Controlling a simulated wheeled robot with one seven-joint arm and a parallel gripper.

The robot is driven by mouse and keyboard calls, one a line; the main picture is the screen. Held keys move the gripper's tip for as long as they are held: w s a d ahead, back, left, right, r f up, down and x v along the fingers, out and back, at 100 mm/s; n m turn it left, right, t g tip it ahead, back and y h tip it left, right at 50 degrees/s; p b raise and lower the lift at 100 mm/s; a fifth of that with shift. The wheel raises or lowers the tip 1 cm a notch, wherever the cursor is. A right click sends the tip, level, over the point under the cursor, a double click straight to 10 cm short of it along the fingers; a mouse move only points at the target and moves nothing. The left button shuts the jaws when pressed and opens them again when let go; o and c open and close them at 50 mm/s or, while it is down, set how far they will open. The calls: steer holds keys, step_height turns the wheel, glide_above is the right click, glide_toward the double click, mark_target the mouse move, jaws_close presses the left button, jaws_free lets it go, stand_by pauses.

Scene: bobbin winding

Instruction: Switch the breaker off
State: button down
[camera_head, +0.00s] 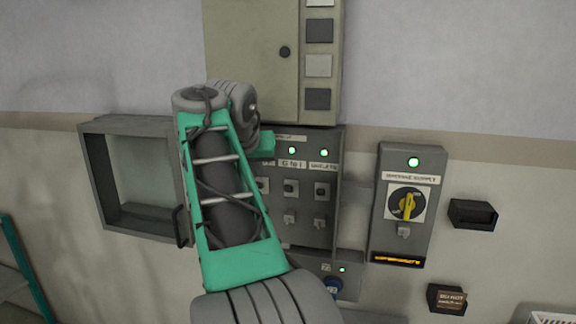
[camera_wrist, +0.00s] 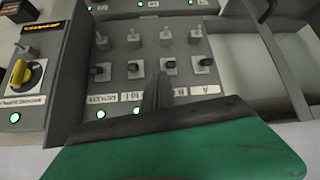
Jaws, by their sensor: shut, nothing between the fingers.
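The grey breaker panel (camera_head: 335,143) is on the wall, partly hidden behind my arm. It has a row of black switches (camera_head: 291,188), with grey levers below them and labels and lit green lights above. In the wrist view the panel (camera_wrist: 67,95) appears turned over, with several black switches (camera_wrist: 133,69) in a row. My gripper (camera_wrist: 158,82) is shut and empty. Its fingers point at the panel, close to the black switch (camera_wrist: 168,65) second from the right; I cannot tell whether they touch it. In the head view my arm hides the fingertips.
A separate box with a yellow rotary switch (camera_head: 408,203) and a lit green light is to the right. An open grey box (camera_head: 98,185) is to the left, and a closed cabinet (camera_head: 250,60) is above. Small black wall boxes (camera_head: 473,214) are at far right.

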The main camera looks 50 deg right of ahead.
steer(key=s+d+r+m+h, duration=0.1)
steer(key=s+d+r+m, duration=0.1)
steer(key=d+r, duration=0.3)
steer(key=shift+s+d+r+g, duration=0.15)
steer(key=shift+s+d+g, duration=0.2)
steer(key=shift+s, duration=0.5)
steer(key=b, duration=0.3)
glide_above(289, 189)
steer(key=w+d, duration=0.2)
steer(key=d, duration=0.1)
steer(key=f, duration=0.7)
steer(key=shift+s+a+f, duration=0.25)
steer(key=shift+s+a+f+b, duration=0.2)
steer(key=shift+a+f+b, duration=0.05)
steer(key=shift+a+f, duration=0.25)
steer(key=shift+s+a+f+b, duration=0.2)
steer(key=shift+a+f, duration=0.15)
steer(key=shift+f, duration=0.25)
steer(key=shift+a+f, duration=0.2)
steer(key=shift+f, duration=0.2)
steer(key=shift+s+b, duration=0.1)
steer(key=shift+b, duration=0.2)
